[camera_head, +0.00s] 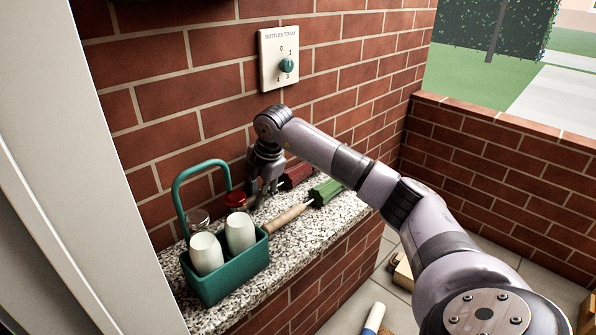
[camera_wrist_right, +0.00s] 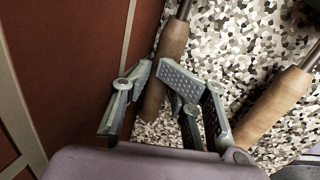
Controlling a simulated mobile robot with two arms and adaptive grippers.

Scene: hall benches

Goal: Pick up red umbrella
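The red umbrella (camera_head: 297,174) lies on the speckled stone ledge (camera_head: 345,210) against the brick wall; its dark red canopy shows just right of my right gripper (camera_head: 262,188) in the head view. In the right wrist view, a wooden handle (camera_wrist_right: 174,42) near the wall runs down between the fingers of my right gripper (camera_wrist_right: 154,70). The fingers are close on both sides of it; whether they press on it cannot be told. My left gripper is not in view.
A green umbrella (camera_head: 325,192) with a wooden handle (camera_head: 287,217) lies alongside, nearer the ledge's front. A green carrier (camera_head: 228,278) with white bottles stands at left. A dial plate (camera_head: 279,58) is on the wall.

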